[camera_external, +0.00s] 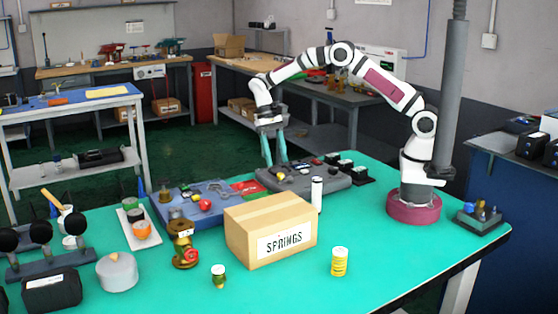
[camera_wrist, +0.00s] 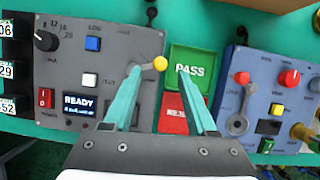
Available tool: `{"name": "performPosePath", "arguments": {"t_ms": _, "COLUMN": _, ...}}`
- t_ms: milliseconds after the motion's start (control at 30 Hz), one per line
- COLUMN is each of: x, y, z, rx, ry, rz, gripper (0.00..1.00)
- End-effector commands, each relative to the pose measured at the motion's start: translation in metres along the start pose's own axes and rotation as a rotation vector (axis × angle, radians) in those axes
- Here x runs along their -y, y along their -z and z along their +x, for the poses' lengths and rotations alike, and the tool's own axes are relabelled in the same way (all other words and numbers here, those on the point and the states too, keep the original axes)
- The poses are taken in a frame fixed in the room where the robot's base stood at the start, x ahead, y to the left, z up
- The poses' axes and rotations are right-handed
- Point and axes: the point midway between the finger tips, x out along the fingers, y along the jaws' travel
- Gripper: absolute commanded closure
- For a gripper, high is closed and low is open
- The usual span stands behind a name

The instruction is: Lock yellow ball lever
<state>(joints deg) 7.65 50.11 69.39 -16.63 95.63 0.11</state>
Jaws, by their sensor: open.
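The yellow ball (camera_wrist: 160,63) tops a short lever at the edge of the grey control panel (camera_wrist: 110,45) in the wrist view. My gripper (camera_wrist: 160,69) is open, with one teal fingertip on each side of the ball in the picture and gaps on both sides. I cannot tell whether the tips are down at the ball's height. In the external view my gripper (camera_external: 275,164) points down over the left end of the grey panel (camera_external: 330,182). The lever's lower part is hard to make out.
Green PASS and red plates (camera_wrist: 190,68) lie between the grey panel and a blue panel (camera_wrist: 262,62) with knobs. A SPRINGS box (camera_external: 270,230) and a white cylinder (camera_external: 317,193) stand near the grey panel. The front right of the teal table is mostly clear.

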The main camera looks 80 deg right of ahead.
Motion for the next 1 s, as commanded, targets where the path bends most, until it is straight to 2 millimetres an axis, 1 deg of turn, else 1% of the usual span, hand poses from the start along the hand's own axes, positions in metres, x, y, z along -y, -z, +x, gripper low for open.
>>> {"name": "performPosePath", "arguments": {"t_ms": 33, "x": 0.001, "y": 0.001, "z": -0.016, "rx": -0.005, "ry": 0.004, "rz": 0.000, "gripper": 0.42}}
{"name": "performPosePath", "arguments": {"t_ms": 100, "x": 0.001, "y": 0.001, "z": -0.040, "rx": -0.006, "ry": 0.005, "rz": 0.001, "gripper": 0.42}}
{"name": "performPosePath", "arguments": {"t_ms": 200, "x": 0.001, "y": 0.002, "z": -0.071, "rx": -0.006, "ry": 0.004, "rz": 0.000, "gripper": 0.42}}
{"name": "performPosePath", "arguments": {"t_ms": 300, "x": 0.000, "y": 0.001, "z": -0.094, "rx": -0.005, "ry": 0.001, "rz": -0.001, "gripper": 0.42}}
{"name": "performPosePath", "arguments": {"t_ms": 333, "x": 0.000, "y": 0.001, "z": -0.099, "rx": -0.005, "ry": 0.000, "rz": -0.003, "gripper": 0.42}}
{"name": "performPosePath", "arguments": {"t_ms": 400, "x": 0.000, "y": 0.001, "z": -0.106, "rx": -0.003, "ry": -0.001, "rz": -0.001, "gripper": 0.42}}
{"name": "performPosePath", "arguments": {"t_ms": 500, "x": 0.000, "y": 0.000, "z": -0.112, "rx": -0.002, "ry": 0.001, "rz": 0.000, "gripper": 0.42}}
{"name": "performPosePath", "arguments": {"t_ms": 933, "x": 0.000, "y": -0.001, "z": -0.113, "rx": -0.001, "ry": 0.001, "rz": 0.000, "gripper": 0.42}}
{"name": "performPosePath", "arguments": {"t_ms": 1000, "x": -0.001, "y": -0.007, "z": -0.118, "rx": -0.006, "ry": -0.001, "rz": -0.008, "gripper": 0.42}}
